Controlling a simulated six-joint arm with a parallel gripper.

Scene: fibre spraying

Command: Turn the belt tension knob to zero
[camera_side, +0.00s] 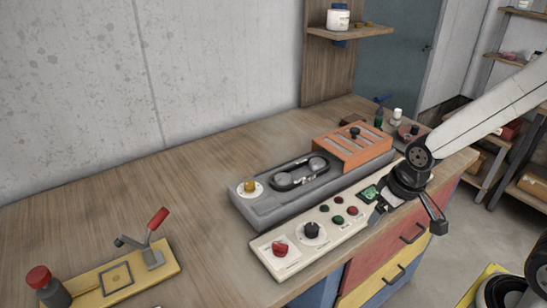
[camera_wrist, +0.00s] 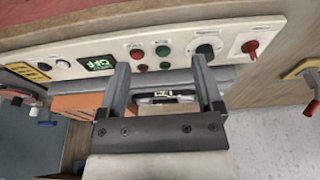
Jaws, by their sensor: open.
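A yellow knob (camera_side: 250,186) on a white round dial sits at the near left end of the grey belt unit (camera_side: 262,213). The belt (camera_side: 302,173) loops around two pulleys there. A cream panel (camera_side: 268,254) in front carries a black dial knob (camera_side: 312,230) and a red switch (camera_side: 280,250). Which knob is the belt tension knob cannot be read from labels. My gripper (camera_side: 407,218) is open and empty near the panel's right end, away from both knobs.
An orange slotted cover (camera_side: 345,150) stands at the unit's far end. A green display (camera_side: 369,193) and several buttons (camera_side: 338,209) are on the panel. The bench between is clear.

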